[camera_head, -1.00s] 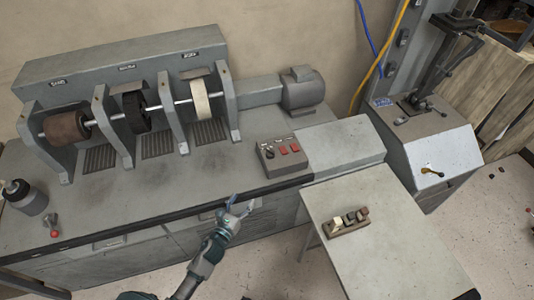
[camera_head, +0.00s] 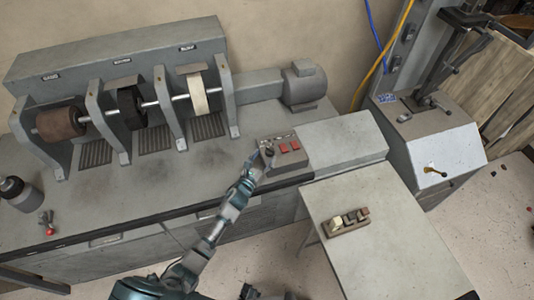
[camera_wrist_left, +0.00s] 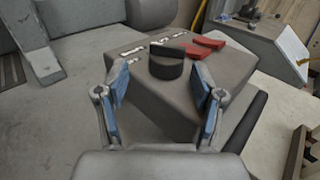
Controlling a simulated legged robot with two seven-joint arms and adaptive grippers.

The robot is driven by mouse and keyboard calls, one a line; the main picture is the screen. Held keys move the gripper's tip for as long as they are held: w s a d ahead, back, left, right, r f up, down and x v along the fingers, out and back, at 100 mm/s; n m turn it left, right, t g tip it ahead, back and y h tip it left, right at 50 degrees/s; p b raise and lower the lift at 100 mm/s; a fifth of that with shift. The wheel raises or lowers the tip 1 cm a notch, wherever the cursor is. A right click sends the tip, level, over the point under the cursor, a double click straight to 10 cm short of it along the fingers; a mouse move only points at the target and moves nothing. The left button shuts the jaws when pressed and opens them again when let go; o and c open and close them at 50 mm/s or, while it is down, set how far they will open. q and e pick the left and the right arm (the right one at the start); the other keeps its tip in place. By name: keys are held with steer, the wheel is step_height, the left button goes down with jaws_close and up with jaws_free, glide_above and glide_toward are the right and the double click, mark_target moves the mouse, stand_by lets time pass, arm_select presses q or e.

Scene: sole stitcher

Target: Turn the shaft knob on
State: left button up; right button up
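The shaft knob is a round black knob (camera_wrist_left: 167,62) with a raised grip bar, on top of the grey control box (camera_head: 290,161). It sits beside two red switches (camera_wrist_left: 204,46). In the head view the knob is partly covered by my left gripper (camera_head: 262,158), which is at the box's left front side. In the left wrist view my left gripper (camera_wrist_left: 163,98) is open, its blue-padded fingers spread to either side in front of the knob, with nothing between them. I cannot see contact with the knob. My right gripper is not clearly in view.
The box stands on the grey bench (camera_head: 90,195) near its front edge. Behind are the shaft wheels (camera_head: 130,108) and the motor (camera_head: 304,85). A side table (camera_head: 400,250) holds a small block rack (camera_head: 346,222). A bottle (camera_head: 20,193) stands at far left.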

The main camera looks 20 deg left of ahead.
mark_target(269, 155)
arm_select(q)
steer(key=shift+w+d, duration=0.2)
steer(key=shift+w, duration=0.3)
steer(key=shift+w+d, duration=0.2)
steer(key=shift+w, duration=0.3)
steer(key=shift+w+d, duration=0.35)
steer(key=shift+d, duration=0.05)
steer(key=shift+d+r, duration=0.1)
steer(key=shift+r, duration=0.05)
steer(key=shift+c, duration=1.2)
steer(key=shift+a, duration=0.4)
steer(key=c, duration=0.8)
steer(key=shift+c, duration=0.5)
arm_select(e)
steer(key=shift+w+d+r, duration=0.1)
steer(key=shift+w, duration=0.3)
